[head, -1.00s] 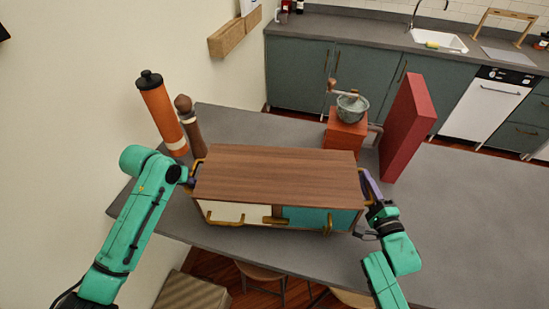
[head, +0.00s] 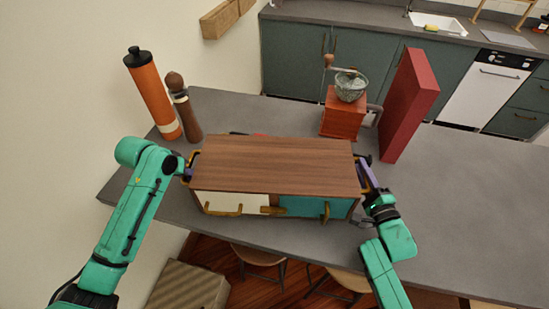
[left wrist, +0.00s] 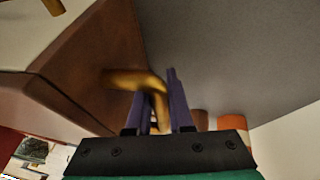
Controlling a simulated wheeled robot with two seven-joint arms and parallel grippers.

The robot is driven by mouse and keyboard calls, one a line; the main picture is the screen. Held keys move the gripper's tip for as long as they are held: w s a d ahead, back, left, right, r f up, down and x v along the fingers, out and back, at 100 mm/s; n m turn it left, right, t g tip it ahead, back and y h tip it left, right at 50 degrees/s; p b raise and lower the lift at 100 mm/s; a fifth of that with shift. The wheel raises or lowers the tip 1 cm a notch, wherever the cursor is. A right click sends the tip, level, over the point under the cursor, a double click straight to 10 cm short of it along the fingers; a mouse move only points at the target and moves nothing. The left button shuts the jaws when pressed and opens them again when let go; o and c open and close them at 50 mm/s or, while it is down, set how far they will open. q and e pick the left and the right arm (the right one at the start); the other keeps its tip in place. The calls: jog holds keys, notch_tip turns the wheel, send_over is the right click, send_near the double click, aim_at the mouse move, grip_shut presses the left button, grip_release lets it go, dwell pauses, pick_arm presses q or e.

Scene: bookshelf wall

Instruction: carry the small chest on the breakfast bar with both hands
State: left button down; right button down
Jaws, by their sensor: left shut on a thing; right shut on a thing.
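The small chest (head: 275,165) has a wooden top, with a cream front panel (head: 228,201) and a teal one (head: 305,207) with brass handles. It is over the front part of the grey breakfast bar (head: 465,200); I cannot tell how far it is off the surface. My left gripper (head: 190,166) is at its left end, and in the left wrist view its purple fingers (left wrist: 155,105) are shut on a brass side handle (left wrist: 135,82). My right gripper (head: 364,178) is shut at the chest's right end; the handle there is mostly hidden.
An orange bottle (head: 153,95) and a brown pepper mill (head: 184,108) stand behind the left end. A coffee grinder (head: 343,115) and a red box (head: 408,105) stand behind the right end. Stools (head: 258,256) are below the front edge. The bar's right side is clear.

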pick_arm(q)
jog(key=c, duration=0.8)
grip_release()
jog(key=shift+a+f, duration=0.1)
jog(key=shift+f, duration=0.05)
pick_arm(e)
jog(key=c, duration=0.8)
grip_release()
jog(key=shift+f, duration=0.15)
jog(key=shift+s, duration=0.15)
jog(key=v, duration=1.1)
jog(key=shift+s, duration=0.5)
pick_arm(q)
jog(key=v, duration=1.2)
jog(key=shift+s, duration=0.1)
